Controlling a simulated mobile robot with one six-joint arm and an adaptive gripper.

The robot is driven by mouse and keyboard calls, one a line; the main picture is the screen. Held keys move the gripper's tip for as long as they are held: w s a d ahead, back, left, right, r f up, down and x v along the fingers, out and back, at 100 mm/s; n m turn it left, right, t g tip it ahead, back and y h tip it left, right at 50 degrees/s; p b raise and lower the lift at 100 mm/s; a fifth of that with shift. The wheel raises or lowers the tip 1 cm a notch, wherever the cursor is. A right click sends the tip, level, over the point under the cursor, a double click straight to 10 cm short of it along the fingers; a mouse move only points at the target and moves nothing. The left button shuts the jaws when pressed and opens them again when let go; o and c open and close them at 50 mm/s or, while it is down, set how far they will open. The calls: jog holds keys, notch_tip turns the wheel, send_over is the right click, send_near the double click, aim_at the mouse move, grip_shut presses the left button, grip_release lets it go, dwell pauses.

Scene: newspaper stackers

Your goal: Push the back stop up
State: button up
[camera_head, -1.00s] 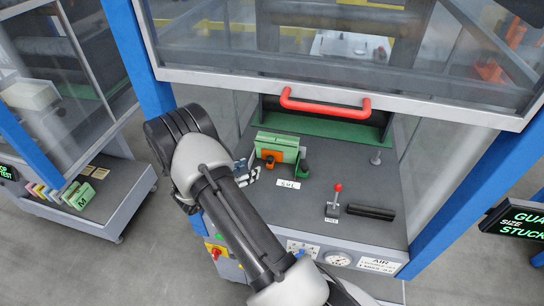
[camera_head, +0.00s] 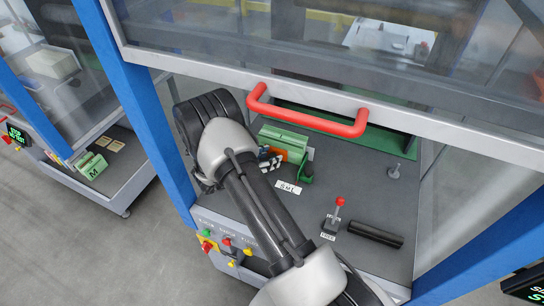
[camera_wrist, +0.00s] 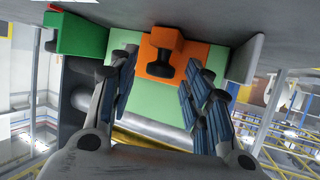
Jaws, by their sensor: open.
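The light green block (camera_head: 284,138) stands on the grey deck inside the guard frame. An orange piece (camera_head: 282,152) sits at its front, partly hidden by my gripper (camera_head: 270,164). In the wrist view the orange piece (camera_wrist: 173,52) has a black knob and lies between my spread fingers (camera_wrist: 160,95), slightly beyond their tips. A dark green piece (camera_head: 306,170) with a black knob is just right of my gripper; it also shows in the wrist view (camera_wrist: 80,36). I cannot tell which piece is the back stop. My gripper is open and empty.
An S M L label (camera_head: 288,187) lies in front of the block. A red-knobbed lever (camera_head: 338,214) and a black bar (camera_head: 375,234) are to the right. Buttons (camera_head: 226,242) line the front panel.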

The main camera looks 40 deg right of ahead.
jog(key=shift+a, duration=0.1)
grip_shut()
dwell(0.5)
